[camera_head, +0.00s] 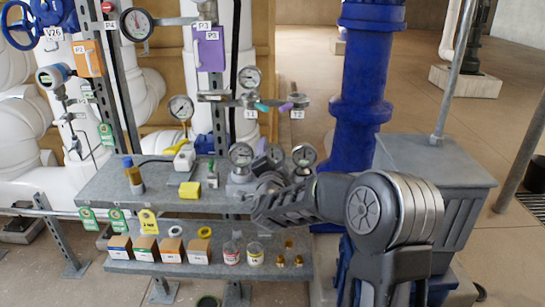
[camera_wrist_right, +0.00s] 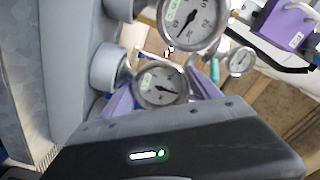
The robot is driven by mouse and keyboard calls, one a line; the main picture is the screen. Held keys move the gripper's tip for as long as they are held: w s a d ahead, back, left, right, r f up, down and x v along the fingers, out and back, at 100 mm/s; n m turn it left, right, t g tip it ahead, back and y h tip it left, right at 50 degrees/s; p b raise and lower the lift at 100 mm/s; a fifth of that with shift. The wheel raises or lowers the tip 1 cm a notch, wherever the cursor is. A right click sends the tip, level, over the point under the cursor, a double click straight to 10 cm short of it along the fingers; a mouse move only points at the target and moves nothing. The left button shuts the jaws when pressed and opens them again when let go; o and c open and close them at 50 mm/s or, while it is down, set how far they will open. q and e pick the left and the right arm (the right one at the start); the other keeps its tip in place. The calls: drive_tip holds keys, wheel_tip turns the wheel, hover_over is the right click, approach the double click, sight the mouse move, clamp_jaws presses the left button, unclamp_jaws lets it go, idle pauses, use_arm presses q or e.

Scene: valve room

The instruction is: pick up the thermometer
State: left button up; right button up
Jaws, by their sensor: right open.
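Which of the dials is the thermometer I cannot tell. My right gripper (camera_head: 262,195) is open in front of these gauges, at the shelf's front edge, and hides part of their bases. In the right wrist view, one dial (camera_wrist_right: 160,85) stands just beyond my gripper's dark body, beside purple parts, and a larger dial (camera_wrist_right: 190,16) is above it. My left gripper is not in view.
The lower shelf (camera_head: 215,270) holds several small boxes and jars. A thick blue pipe (camera_head: 362,80) rises behind my right arm, with a grey cabinet (camera_head: 440,160) to its right.

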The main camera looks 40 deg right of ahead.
drive_tip(key=shift+w, duration=0.1)
drive_tip(key=shift+c, duration=0.4)
drive_tip(key=c, duration=0.9)
drive_tip(key=shift+o, duration=0.2)
wheel_tip(320, 180, up, 10)
drive_tip(key=shift+r+p, duration=0.1)
drive_tip(key=shift+p, duration=0.25)
drive_tip(key=o, duration=0.8)
drive_tip(key=shift+c, duration=0.2)
drive_tip(key=c, duration=0.6)
